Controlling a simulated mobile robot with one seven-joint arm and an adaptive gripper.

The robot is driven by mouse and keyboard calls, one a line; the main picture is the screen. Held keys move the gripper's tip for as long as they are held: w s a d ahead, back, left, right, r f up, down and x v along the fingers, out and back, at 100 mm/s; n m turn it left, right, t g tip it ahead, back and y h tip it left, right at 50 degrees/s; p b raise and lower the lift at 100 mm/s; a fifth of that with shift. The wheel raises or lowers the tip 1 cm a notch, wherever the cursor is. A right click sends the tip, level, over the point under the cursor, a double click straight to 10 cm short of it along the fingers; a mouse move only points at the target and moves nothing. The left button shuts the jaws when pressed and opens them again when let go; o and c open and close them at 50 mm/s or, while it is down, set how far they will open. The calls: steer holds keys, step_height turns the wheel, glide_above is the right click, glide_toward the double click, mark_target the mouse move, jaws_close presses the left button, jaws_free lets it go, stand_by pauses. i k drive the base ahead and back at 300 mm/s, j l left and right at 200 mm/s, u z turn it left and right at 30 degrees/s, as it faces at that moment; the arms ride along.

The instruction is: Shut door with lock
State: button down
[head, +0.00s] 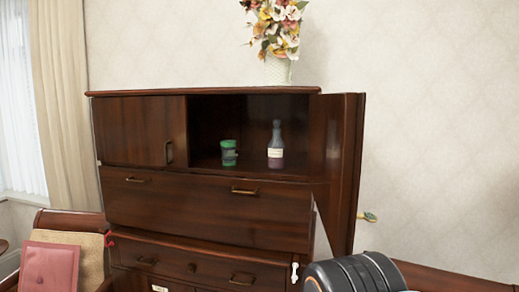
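A dark wooden cabinet (200,215) stands against the wall. Its upper right door (346,165) is swung wide open on the right side, seen nearly edge-on. A small key-like or handle-like piece (369,217) sticks out from the right of that door, too small to tell which. The open compartment (222,112) shows its dark inside. The upper left door (135,130) is shut and has a curved metal handle. My gripper is not in view, so its state and its distance from the door do not show.
A green can (229,153) and a bottle (276,148) stand in the open compartment. A flower vase (278,70) stands on top. A chair (70,235) with a pink cushion is at lower left. A black ribbed object (358,273) blocks the bottom right foreground.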

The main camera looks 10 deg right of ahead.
mark_target(336, 120)
steer(key=k+l, duration=0.4)
steer(key=l, duration=0.15)
steer(key=k+l+u, duration=0.1)
steer(key=k+l, duration=0.3)
steer(key=l, duration=0.2)
steer(key=k+j+u, duration=0.1)
steer(key=k+u, duration=0.15)
steer(key=i+l+z, duration=0.1)
steer(key=i+z, duration=0.15)
